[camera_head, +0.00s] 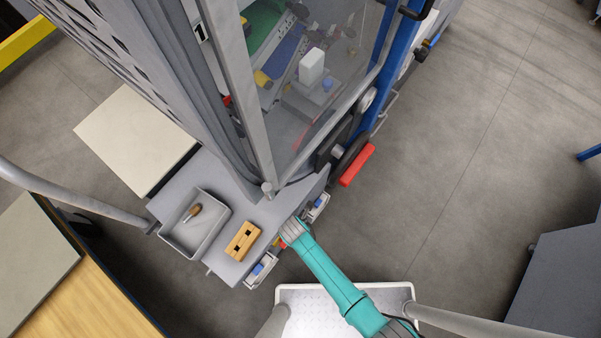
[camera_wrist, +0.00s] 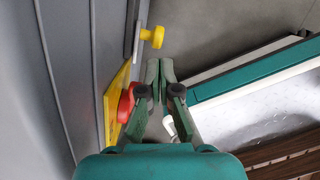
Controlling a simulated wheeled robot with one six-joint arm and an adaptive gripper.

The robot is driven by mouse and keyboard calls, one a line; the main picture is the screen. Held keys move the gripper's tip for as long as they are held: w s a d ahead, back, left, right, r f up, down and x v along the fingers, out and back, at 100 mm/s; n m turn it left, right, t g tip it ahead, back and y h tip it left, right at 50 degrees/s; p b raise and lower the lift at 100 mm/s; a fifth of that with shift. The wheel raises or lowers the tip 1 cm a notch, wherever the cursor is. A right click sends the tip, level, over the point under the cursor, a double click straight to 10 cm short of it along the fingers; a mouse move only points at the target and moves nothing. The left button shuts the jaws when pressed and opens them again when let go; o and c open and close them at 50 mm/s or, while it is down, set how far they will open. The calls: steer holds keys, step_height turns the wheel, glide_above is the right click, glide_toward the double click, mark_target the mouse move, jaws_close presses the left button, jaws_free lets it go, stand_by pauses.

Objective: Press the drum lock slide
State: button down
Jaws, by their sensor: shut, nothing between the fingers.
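In the wrist view a red knob (camera_wrist: 125,105) sits on a yellow plate (camera_wrist: 111,112) along a grey machine panel. A yellow knob (camera_wrist: 153,37) sticks out from a grey plate farther up. I cannot tell which part is the drum lock slide. My gripper (camera_wrist: 158,66) is shut and empty. It is just right of the red knob in the picture and below the yellow knob, with no clear contact seen. In the head view my gripper (camera_head: 289,230) is at the front edge of the grey machine shelf (camera_head: 228,268), and its fingertips are hard to make out.
Two small units with blue parts, a lower one (camera_head: 261,270) and an upper one (camera_head: 318,206), flank my gripper on the shelf edge. A wooden block (camera_head: 242,241) and a grey tray (camera_head: 176,233) with a brush lie on the shelf. A red pedal-like bar (camera_head: 357,165) juts out. Open floor is to the right.

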steer(key=shift+w+d+f, duration=0.1)
steer(key=shift+w+f, duration=0.1)
steer(key=shift+f, duration=0.9)
steer(key=shift+w+d, duration=0.65)
steer(key=shift+w, duration=0.2)
steer(key=shift+w+d, duration=0.6)
steer(key=shift+w, duration=0.2)
steer(key=shift+r, duration=0.1)
